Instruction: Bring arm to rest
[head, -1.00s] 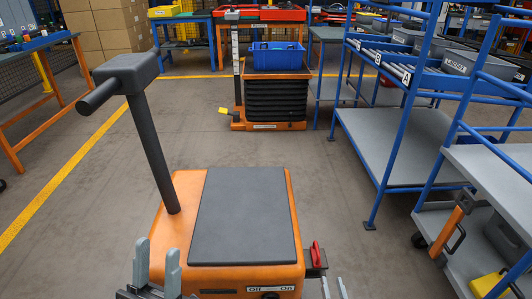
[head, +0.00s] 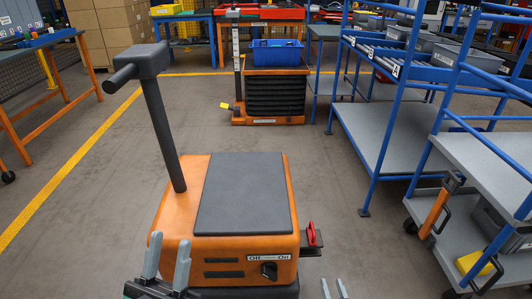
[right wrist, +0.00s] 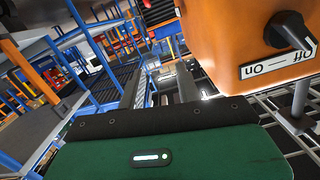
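My left gripper (head: 167,262) is at the lower left of the head view, in front of the orange machine. Its two grey fingers stand apart with nothing between them. My right gripper (head: 333,288) shows only as two light fingertips at the bottom edge, apart and empty, to the right of the machine's front. The orange machine (head: 173,212) has a dark top plate, a tilted dark post with a handle, and an Off/On knob (head: 269,270) on its front. The knob also shows, turned over, in the right wrist view (right wrist: 290,30).
A red lever (head: 312,235) sticks out at the machine's right side. Blue-framed racks (head: 393,145) and a grey cart (head: 470,165) stand on the right. A lift table with a blue bin (head: 278,52) is behind. Open floor (head: 85,215) lies left.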

